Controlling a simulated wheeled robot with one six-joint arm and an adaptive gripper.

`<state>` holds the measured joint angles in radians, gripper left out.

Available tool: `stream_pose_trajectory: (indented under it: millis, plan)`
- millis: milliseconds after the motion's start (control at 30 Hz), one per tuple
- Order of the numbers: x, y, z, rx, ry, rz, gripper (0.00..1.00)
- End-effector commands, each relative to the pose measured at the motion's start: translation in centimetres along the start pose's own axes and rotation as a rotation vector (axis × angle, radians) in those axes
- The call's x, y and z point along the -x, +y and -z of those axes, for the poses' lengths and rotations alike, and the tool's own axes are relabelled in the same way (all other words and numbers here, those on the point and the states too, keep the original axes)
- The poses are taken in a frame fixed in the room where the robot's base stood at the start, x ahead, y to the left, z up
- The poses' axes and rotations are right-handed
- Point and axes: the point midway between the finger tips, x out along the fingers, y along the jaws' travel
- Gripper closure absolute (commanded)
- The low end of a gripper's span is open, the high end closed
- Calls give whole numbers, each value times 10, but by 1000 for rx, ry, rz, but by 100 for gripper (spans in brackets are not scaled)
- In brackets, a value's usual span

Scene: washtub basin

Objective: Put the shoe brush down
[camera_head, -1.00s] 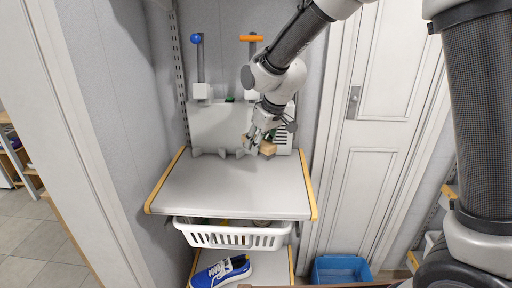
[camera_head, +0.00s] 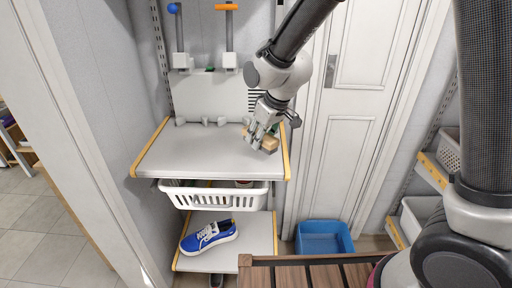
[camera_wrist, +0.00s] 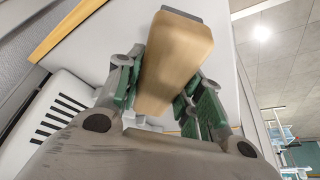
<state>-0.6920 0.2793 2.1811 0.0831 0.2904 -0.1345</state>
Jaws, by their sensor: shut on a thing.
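The shoe brush (camera_head: 269,145) has a tan wooden body and is held in my gripper (camera_head: 262,138). In the head view it is over the right part of the grey shelf top (camera_head: 200,155), near its yellow right edge. I cannot tell whether it touches the surface. In the wrist view the brush (camera_wrist: 175,60) fills the middle, between the green-padded fingers of my gripper (camera_wrist: 160,85). A dark grey part shows at its far end. The bristles are not clearly seen.
A white basket (camera_head: 213,196) hangs under the shelf top. A blue shoe (camera_head: 208,236) sits on the lower shelf. A blue bin (camera_head: 323,237) is on the floor. Handles with blue (camera_head: 173,8) and orange (camera_head: 227,6) ends stand behind. The shelf top's middle is clear.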

Motion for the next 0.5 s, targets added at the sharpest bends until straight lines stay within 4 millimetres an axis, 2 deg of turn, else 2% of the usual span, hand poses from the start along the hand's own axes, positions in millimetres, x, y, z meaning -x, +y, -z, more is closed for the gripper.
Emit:
stream_pose_trajectory:
  millis: [300, 500]
  plan:
    - [-35, 0, -15, 0, -2, 0, 85]
    - [-36, 0, -15, 0, 2, -1, 85]
